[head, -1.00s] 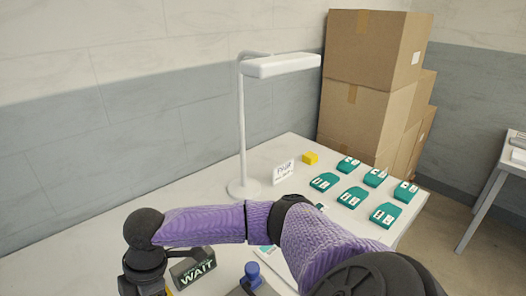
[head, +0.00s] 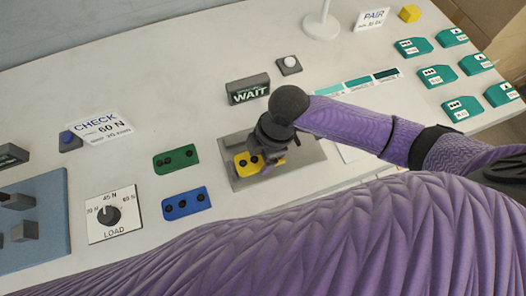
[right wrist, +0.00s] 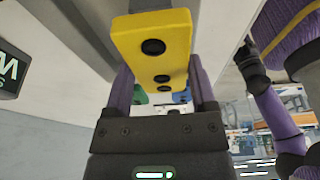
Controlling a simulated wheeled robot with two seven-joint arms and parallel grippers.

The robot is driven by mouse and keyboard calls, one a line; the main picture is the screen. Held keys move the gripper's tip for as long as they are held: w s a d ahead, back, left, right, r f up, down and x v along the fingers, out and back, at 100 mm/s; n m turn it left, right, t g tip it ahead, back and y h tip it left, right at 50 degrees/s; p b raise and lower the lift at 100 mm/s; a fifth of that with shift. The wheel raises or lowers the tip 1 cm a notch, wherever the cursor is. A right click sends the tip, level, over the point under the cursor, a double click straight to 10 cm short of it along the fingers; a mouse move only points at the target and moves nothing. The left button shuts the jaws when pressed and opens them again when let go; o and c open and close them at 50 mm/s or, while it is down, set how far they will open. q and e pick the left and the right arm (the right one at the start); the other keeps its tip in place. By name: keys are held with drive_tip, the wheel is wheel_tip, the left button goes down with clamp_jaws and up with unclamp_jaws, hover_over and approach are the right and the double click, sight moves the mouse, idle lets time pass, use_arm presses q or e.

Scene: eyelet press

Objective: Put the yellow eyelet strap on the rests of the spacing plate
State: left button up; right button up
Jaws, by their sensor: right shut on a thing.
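The yellow eyelet strap (head: 246,165), with dark round eyelets, is in my right gripper (head: 262,158), above or at a flat grey plate (head: 299,160). Whether it touches that plate I cannot tell. A blue plate (head: 55,200) with grey blocks (head: 24,231) stands at the far left, partly cut off. Which of the two is the spacing plate is not marked.
A green strap (head: 176,159) and a blue strap (head: 186,203) lie left of the grey plate. The load dial (head: 109,214) is beside them. A WAIT sign (head: 248,90) stands behind the gripper. Teal blocks (head: 436,76) are at the right. The table behind is mostly clear.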

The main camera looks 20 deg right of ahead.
use_arm(q)
drive_tip(key=shift+w, duration=0.15)
use_arm(e)
drive_tip(key=shift+f, duration=0.2)
drive_tip(key=o, duration=1.1)
drive_tip(key=shift+c, duration=0.2)
use_arm(q)
drive_tip(key=shift+d, duration=0.4)
use_arm(e)
drive_tip(key=shift+o, duration=0.5)
use_arm(q)
drive_tip(key=r+p, duration=0.2)
drive_tip(key=a+r+p, duration=0.1)
drive_tip(key=r+p, duration=0.1)
drive_tip(key=shift+w, duration=0.1)
use_arm(e)
drive_tip(key=v, duration=1.2)
use_arm(q)
drive_tip(key=shift+d+f, duration=0.1)
use_arm(e)
drive_tip(key=shift+r, duration=0.1)
